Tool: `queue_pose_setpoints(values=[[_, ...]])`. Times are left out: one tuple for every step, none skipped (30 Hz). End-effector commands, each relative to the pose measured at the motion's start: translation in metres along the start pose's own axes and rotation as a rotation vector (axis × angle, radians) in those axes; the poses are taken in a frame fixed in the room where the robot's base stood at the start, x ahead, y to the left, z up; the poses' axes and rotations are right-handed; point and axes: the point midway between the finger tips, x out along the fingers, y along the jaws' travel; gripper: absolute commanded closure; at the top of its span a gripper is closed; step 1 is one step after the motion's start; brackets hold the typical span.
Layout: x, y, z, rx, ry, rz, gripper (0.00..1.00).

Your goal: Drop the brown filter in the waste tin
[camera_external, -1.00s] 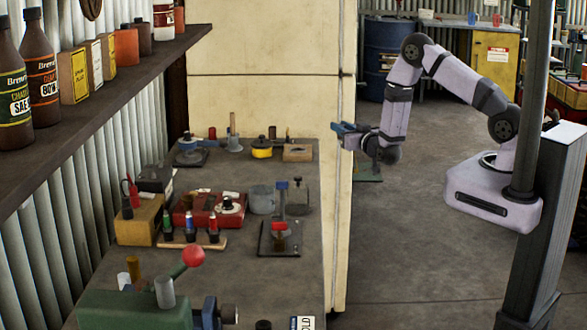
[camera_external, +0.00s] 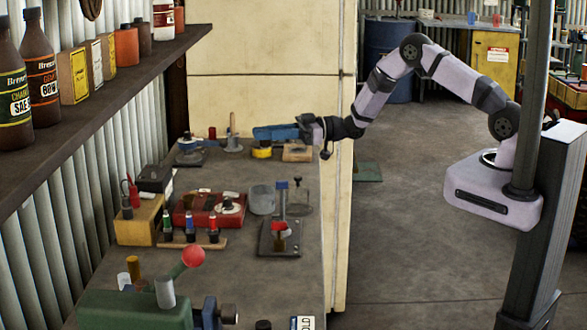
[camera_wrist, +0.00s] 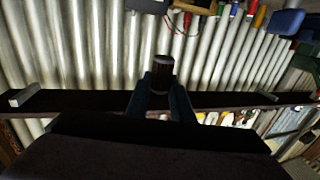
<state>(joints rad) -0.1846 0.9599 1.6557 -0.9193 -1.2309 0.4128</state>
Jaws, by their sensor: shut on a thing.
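My gripper (camera_external: 262,133) is level over the far end of the workbench, its blue jaws pointing left, above the yellow tin. In the wrist view my gripper (camera_wrist: 162,95) is shut on a dark cylinder (camera_wrist: 162,72) with a lighter grey end, held at the fingertips. It may be the brown filter, but its colour is too dark to tell. In the external view I cannot make it out. A grey open tin (camera_external: 262,200), possibly the waste tin, stands on the bench nearer the camera than the gripper.
A yellow tin (camera_external: 262,152) and a wooden block (camera_external: 297,153) sit below my gripper. A stand with a blue top (camera_external: 281,185), a red box (camera_external: 200,208) and a green machine with a red knob (camera_external: 193,257) crowd the bench. A shelf (camera_external: 100,95) runs along the left wall.

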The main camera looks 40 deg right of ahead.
Motion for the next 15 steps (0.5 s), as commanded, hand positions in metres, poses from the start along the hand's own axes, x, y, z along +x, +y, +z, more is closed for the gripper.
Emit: queue_pose_setpoints(values=[[0.000,-0.006,0.007,0.002,-0.001,-0.022,1.00],[0.000,-0.009,0.010,0.001,-0.001,-0.034,1.00],[0.001,-0.012,0.013,0.000,0.000,-0.045,1.00],[0.001,-0.013,0.015,0.000,0.001,-0.049,1.00],[0.001,-0.013,0.017,0.000,0.001,-0.051,1.00],[0.001,-0.012,0.019,-0.001,0.001,-0.047,1.00],[0.001,-0.012,0.020,-0.002,0.001,-0.045,1.00],[0.001,-0.011,0.020,-0.002,0.002,-0.043,1.00],[0.001,-0.011,0.021,-0.002,0.002,-0.042,1.00],[0.001,-0.011,0.021,-0.002,0.002,-0.041,1.00],[0.001,-0.011,0.021,-0.002,0.002,-0.041,1.00],[0.001,-0.011,0.022,-0.002,0.002,-0.041,1.00],[0.001,-0.011,0.022,-0.002,0.002,-0.041,1.00],[0.001,-0.011,0.023,-0.002,0.001,-0.040,1.00],[0.001,-0.011,0.025,-0.002,0.001,-0.040,1.00]])
